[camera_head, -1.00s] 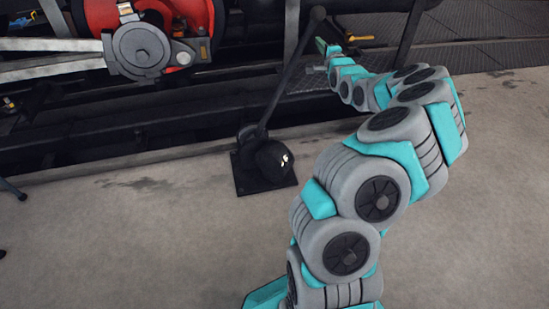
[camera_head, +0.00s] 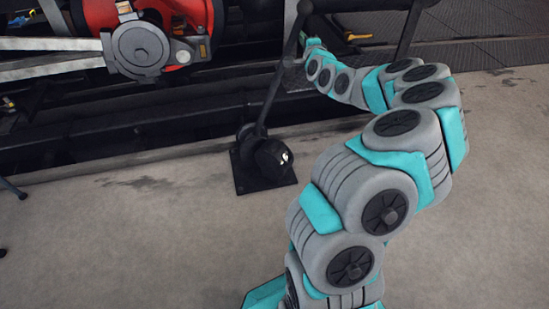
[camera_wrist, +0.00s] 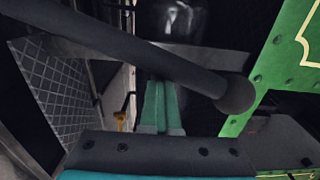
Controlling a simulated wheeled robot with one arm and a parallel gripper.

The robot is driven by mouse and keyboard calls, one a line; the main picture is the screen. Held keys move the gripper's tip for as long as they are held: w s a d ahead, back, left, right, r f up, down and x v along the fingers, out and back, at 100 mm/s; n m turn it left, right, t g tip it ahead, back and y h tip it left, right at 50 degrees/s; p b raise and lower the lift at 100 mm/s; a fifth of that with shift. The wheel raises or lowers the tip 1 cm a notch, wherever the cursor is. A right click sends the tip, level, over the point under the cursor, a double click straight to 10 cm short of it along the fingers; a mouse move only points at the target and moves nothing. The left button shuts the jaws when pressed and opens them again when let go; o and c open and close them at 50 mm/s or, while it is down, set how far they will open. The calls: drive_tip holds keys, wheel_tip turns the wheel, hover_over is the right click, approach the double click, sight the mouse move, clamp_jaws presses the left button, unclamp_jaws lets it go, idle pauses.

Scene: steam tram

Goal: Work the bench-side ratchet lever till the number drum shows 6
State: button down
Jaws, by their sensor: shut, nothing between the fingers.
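The ratchet lever (camera_head: 280,80) is a dark rod with a round knob, leaning up and right from a black base plate (camera_head: 243,183) on the floor. The dark number drum (camera_head: 271,158) sits at its foot with a white figure on it, too small to read surely. My gripper (camera_head: 308,42) is beside the upper part of the rod, on its right, just below the knob. In the wrist view the teal fingers (camera_wrist: 161,105) are together and empty. The rod (camera_wrist: 130,48) crosses over them, its knob (camera_wrist: 236,95) at right. Whether they touch is unclear.
Dark frame rails and machinery with a red cylinder end (camera_head: 97,14) and grey rods (camera_head: 50,68) stand behind and left of the lever. A dark upright post rises right of my gripper. The concrete floor (camera_head: 130,240) in front is clear.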

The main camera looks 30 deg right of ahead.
drive_tip(key=shift+w+a, duration=0.1)
drive_tip(key=shift+a, duration=0.25)
drive_tip(key=w+a+r+p, duration=0.1)
drive_tip(key=a+r+p, duration=0.1)
drive_tip(key=a+p, duration=0.2)
drive_tip(key=a, duration=0.3)
drive_tip(key=shift+w+r, duration=0.25)
drive_tip(key=shift+w, duration=0.15)
drive_tip(key=shift+d, duration=0.15)
drive_tip(key=w+a+r+p, duration=0.1)
drive_tip(key=a+p, duration=0.2)
drive_tip(key=a, duration=0.4)
drive_tip(key=shift+w+a, duration=0.2)
drive_tip(key=shift+w, duration=0.05)
drive_tip(key=shift+d, duration=0.1)
drive_tip(key=shift+r, duration=0.1)
